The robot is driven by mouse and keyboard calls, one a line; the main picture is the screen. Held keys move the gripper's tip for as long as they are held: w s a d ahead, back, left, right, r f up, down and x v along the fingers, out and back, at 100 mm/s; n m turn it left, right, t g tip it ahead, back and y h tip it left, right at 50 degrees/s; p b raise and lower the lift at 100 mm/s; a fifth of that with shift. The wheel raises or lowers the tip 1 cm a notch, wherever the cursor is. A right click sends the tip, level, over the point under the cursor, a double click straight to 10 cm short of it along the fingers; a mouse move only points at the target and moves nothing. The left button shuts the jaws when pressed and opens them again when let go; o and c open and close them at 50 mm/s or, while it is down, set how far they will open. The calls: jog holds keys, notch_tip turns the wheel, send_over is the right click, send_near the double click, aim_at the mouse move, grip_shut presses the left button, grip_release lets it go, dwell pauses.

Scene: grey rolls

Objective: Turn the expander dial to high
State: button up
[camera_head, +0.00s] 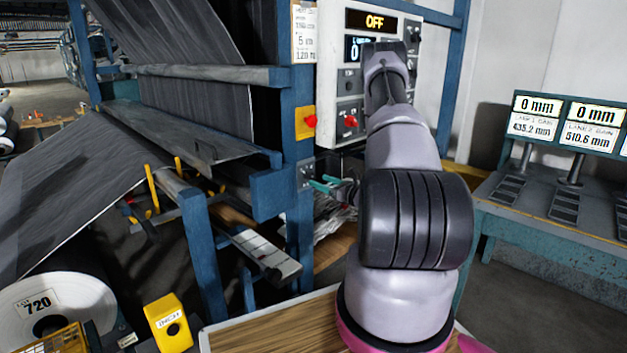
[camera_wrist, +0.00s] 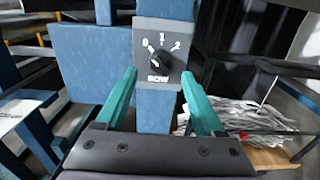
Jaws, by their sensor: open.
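A grey dial plate (camera_wrist: 180,74) marked 0, 1, 2 and BOW is mounted on a blue post in the wrist view. Its black knob (camera_wrist: 159,59) has a pale mark that seems to point up and left, toward the 0. In the head view the dial plate (camera_head: 305,174) is small and its markings cannot be read. My gripper (camera_wrist: 159,75) is open, with its teal fingers pointing at the dial, one to each side of the knob in the picture. My gripper (camera_head: 322,185) is close in front of the plate in the head view; contact cannot be told.
Above the dial is a yellow plate with a red button (camera_head: 311,121). A control panel (camera_head: 335,75) showing OFF is partly behind my arm. Blue frame posts and a metal tread (camera_head: 262,254) stand left. A bench with displays (camera_head: 537,118) stands right. A yellow INCH box (camera_head: 170,322) is low left.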

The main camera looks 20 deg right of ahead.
aim_at(314, 178)
jog(key=shift+x, duration=2.1)
grip_shut()
